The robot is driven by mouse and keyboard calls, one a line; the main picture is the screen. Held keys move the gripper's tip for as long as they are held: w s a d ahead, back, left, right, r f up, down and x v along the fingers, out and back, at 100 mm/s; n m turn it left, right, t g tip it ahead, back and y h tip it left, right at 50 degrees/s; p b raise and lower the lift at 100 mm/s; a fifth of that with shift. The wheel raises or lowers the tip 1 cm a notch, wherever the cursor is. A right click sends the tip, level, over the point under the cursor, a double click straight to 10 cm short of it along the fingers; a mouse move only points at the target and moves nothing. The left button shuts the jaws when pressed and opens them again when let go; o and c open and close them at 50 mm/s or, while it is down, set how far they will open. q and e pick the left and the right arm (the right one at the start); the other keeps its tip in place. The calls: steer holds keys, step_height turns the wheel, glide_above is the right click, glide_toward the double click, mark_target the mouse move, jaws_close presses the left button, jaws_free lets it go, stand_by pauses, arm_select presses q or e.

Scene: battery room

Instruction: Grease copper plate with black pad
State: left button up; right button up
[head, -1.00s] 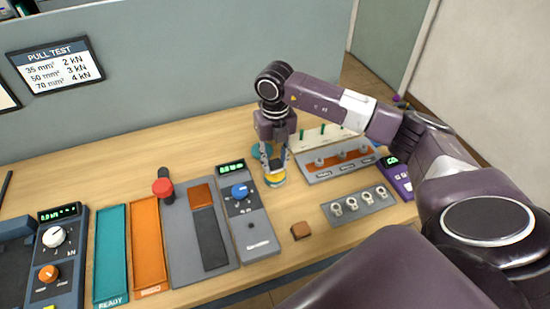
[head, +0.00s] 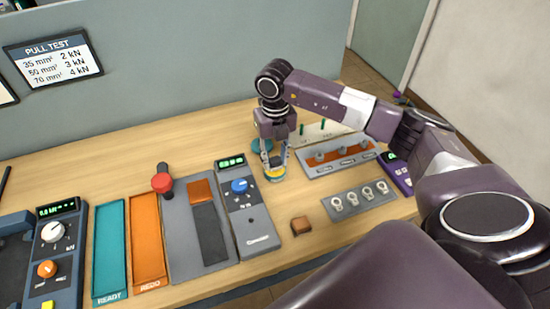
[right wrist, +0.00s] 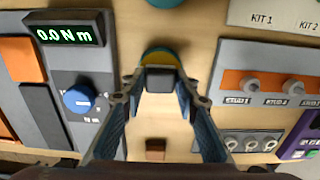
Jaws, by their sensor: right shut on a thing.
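My right gripper (head: 275,172) reaches down at the yellow-rimmed round tin (head: 275,178). In the right wrist view, its fingertips (right wrist: 160,76) are shut on a small black pad (right wrist: 160,80), with the tin's yellow rim (right wrist: 158,56) just beyond. I cannot tell whether the pad touches the tin's contents. A flat copper-coloured plate (head: 201,190) lies at the top of a grey board, above a dark strip; it also shows in the right wrist view (right wrist: 20,60). My left gripper is not in view.
A torque meter with a blue knob (head: 240,186) stands left of the tin. A small brown block (head: 301,225) lies in front. The stud panel (head: 335,170) and lug tray (head: 360,202) are to the right. A red-knobbed lever (head: 162,182) stands by the grey board.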

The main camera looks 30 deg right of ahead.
mark_target(275, 160)
steer(key=shift+f+b, duration=0.4)
steer(key=shift+f, duration=0.1)
stand_by(1.2)
steer(key=shift+r+p, duration=2.3)
steer(key=shift+r, duration=1.3)
